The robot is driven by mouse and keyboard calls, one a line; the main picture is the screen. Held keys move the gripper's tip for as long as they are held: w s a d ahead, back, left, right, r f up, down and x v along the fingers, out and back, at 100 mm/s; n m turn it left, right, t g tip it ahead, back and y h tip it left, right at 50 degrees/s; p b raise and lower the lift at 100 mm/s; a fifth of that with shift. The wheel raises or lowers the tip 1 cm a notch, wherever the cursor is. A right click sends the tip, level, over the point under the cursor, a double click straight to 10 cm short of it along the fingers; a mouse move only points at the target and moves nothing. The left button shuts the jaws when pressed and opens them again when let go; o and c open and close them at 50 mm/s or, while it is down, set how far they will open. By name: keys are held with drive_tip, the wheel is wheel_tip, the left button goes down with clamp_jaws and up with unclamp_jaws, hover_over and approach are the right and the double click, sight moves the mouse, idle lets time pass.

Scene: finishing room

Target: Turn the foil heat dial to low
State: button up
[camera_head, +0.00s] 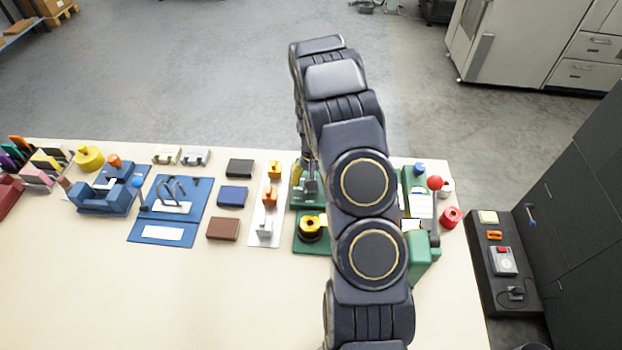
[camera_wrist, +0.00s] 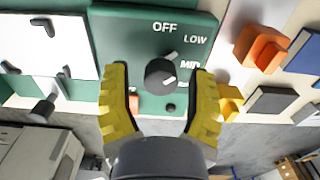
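The foil heat dial (camera_wrist: 160,74) is a round black knob on a green panel (camera_wrist: 118,28). White labels OFF, LOW and MID show around its upper right side. My gripper (camera_wrist: 157,80) has two yellow ribbed fingers, one on each side of the knob. They are open, with gaps between them and the knob.
An orange block (camera_wrist: 259,47) and a yellow piece (camera_wrist: 230,100) lie right of the panel in the wrist view. In the head view, a green lever press (camera_head: 421,258) stands right of my arm. A blue board (camera_head: 185,222) lies left; the table's front left is clear.

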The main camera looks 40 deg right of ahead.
drive_tip(key=shift+w+r, duration=0.1)
drive_tip(key=shift+r, duration=0.05)
wheel_tip(320, 180, up, 12)
idle(0.6)
idle(0.4)
